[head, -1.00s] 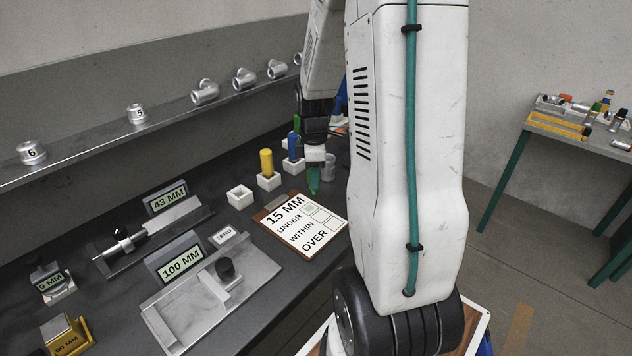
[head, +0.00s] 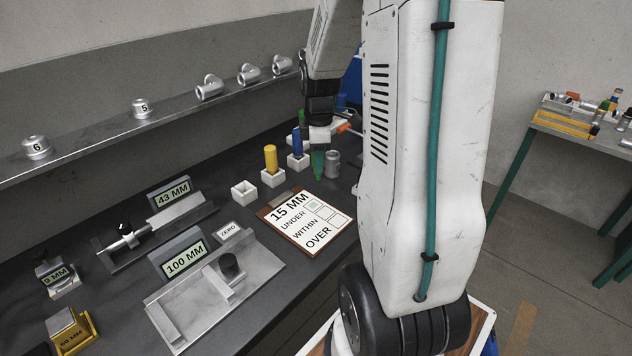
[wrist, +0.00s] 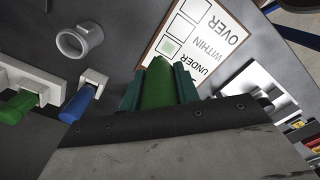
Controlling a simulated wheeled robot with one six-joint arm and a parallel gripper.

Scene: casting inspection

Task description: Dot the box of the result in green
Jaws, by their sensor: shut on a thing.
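My gripper (head: 318,152) is shut on a green marker (head: 318,165), held upright, tip down. In the wrist view the green marker (wrist: 158,88) sits between the two fingers. A brown clipboard (head: 264,213) on the bench holds a white sheet (head: 296,226) reading "15 MM", UNDER, WITHIN and OVER, with a box beside each word. The UNDER box (head: 313,205) is pale green, also in the wrist view (wrist: 169,47). The other two boxes look white. The marker appears above and behind the sheet's far edge; its exact height is unclear.
White holders stand behind the clipboard: one empty (head: 243,193), one with a yellow marker (head: 270,158), one with a blue marker (head: 297,143). A grey metal casting (head: 333,163) stands near the marker. Gauges reading 43 MM (head: 174,193) and 100 MM (head: 184,259) are left.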

